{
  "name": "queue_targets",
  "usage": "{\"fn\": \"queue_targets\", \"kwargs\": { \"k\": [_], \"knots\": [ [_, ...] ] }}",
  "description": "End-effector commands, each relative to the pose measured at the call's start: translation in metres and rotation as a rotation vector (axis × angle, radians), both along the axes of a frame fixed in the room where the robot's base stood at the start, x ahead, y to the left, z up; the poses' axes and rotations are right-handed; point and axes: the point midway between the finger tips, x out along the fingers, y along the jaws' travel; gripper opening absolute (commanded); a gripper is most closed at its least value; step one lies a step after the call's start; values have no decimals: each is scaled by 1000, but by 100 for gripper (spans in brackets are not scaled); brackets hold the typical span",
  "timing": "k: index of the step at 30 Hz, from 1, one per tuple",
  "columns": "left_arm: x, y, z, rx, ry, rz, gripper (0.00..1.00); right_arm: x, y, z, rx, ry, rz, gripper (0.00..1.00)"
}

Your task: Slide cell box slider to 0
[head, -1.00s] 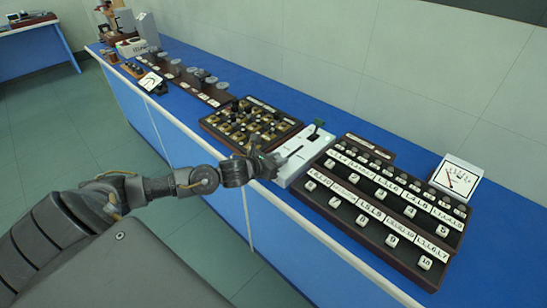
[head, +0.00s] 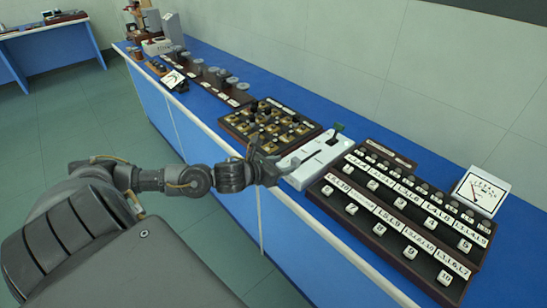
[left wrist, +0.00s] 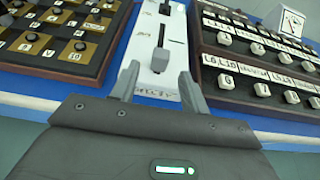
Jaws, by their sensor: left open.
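The white cell box (head: 314,160) stands near the bench's front edge, between the stud board and the labelled key panel. In the left wrist view the white box (left wrist: 150,83) has a straight slot with a dark grey slider knob (left wrist: 160,62) at its near end. My left gripper (head: 277,168) is at the near end of the box. In the left wrist view its open fingers (left wrist: 159,74) are on either side of the box's near part, with the knob just ahead between them; contact is not visible. My right gripper is not in view.
A board with brass plates and black studs (head: 268,125) lies left of the box. A dark panel with white labelled keys (head: 400,215) stands close on the right. A white dial meter (head: 481,190) is farther right. Free blue bench top lies behind these.

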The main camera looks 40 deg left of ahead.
Motion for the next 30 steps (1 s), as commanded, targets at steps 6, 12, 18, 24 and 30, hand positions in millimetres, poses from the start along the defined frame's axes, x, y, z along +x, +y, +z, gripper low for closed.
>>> {"fn": "queue_targets", "kwargs": {
  "k": [6, 12, 18, 24, 30],
  "knots": [
    [-32, 5, 10, 2, 3, -1, 45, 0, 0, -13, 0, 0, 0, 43],
    [-41, 6, 17, 1, 0, 0, 45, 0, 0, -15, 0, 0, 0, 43],
    [-41, 6, 18, -1, -1, 0, 45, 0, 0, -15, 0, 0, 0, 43],
    [-41, 6, 17, -1, 0, 0, 45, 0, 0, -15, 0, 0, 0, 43],
    [-43, 4, 14, -30, 10, 15, 45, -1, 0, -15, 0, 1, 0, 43]
  ]
}}
